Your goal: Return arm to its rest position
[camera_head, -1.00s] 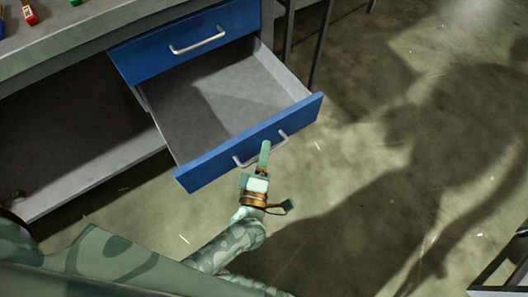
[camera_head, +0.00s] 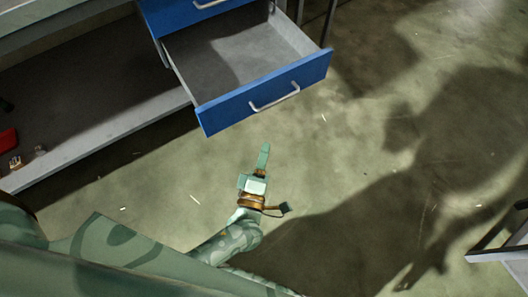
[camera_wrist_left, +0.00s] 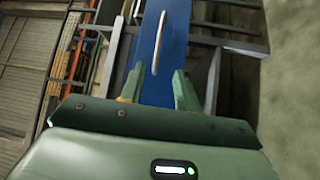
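My left arm (camera_head: 228,243) reaches in from the bottom left of the head view. Its gripper (camera_head: 264,150) points up the picture, over bare floor below the blue drawer front (camera_head: 225,111). A clear gap separates the fingertips from the drawer's metal handle (camera_head: 274,97). In the left wrist view the two fingers (camera_wrist_left: 159,75) stand apart with nothing between them. Beyond them are a blue front (camera_wrist_left: 147,65) and a pale handle (camera_wrist_left: 158,43). The drawer is pulled out and its visible inside is empty. My right gripper is not in view.
A second blue drawer front (camera_head: 178,20) is above the open one. A low shelf (camera_head: 100,139) runs left, with a red item (camera_head: 8,140) on it. A dark-framed piece (camera_head: 497,254) stands at the lower right. Open floor lies between.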

